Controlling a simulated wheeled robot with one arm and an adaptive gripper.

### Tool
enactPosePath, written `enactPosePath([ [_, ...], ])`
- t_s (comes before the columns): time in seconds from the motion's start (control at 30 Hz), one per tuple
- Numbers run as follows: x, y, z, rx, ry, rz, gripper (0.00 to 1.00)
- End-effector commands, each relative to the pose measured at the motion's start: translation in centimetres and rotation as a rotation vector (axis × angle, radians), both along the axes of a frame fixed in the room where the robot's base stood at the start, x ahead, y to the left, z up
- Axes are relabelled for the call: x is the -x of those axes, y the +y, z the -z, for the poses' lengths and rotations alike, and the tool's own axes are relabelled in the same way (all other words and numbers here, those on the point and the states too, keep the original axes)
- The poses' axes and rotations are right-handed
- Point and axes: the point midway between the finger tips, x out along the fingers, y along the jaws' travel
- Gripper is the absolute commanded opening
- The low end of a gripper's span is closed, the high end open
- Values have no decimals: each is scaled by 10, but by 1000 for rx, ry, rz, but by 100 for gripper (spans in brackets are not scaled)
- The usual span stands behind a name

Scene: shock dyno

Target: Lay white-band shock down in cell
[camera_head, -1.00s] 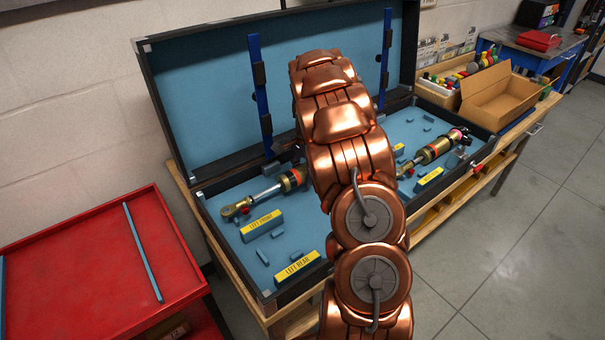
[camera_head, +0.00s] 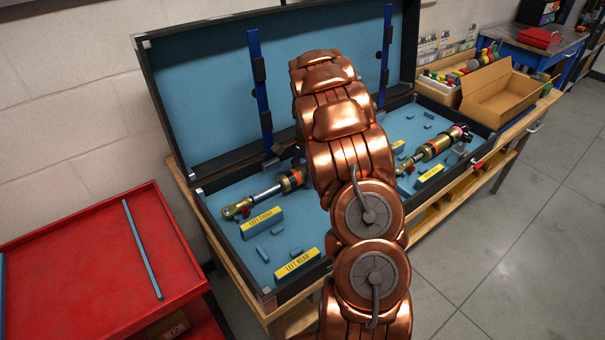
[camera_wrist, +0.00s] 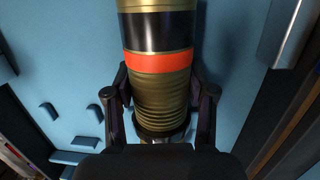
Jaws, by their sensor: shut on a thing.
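My gripper (camera_wrist: 163,100) is shut on a gold shock body (camera_wrist: 165,88) with a black band and an orange-red band; no white band shows in the wrist view. Its ends are out of that frame. In the head view my copper arm hides the gripper. One shock (camera_head: 268,190) lies left of the arm in the open blue-lined case (camera_head: 340,262), its right end hidden by the arm. Another shock (camera_head: 436,147) shows right of the arm. I cannot tell which shock is held. Yellow labels read LEFT FRONT (camera_head: 262,222) and LEFT REAR (camera_head: 297,264).
Small blue blocks (camera_head: 263,254) stand on the case floor. The raised lid (camera_head: 210,95) with blue straps is behind my arm. A red cart (camera_head: 80,260) stands at left. An open cardboard box (camera_head: 500,95) is at right. Grey floor (camera_head: 520,240) is clear at right.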

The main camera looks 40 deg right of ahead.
Motion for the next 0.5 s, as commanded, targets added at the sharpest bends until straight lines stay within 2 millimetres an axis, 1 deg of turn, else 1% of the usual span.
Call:
enactPosePath([
  [0.5, 0, 0, 6, 0, -1, 0, 0],
])
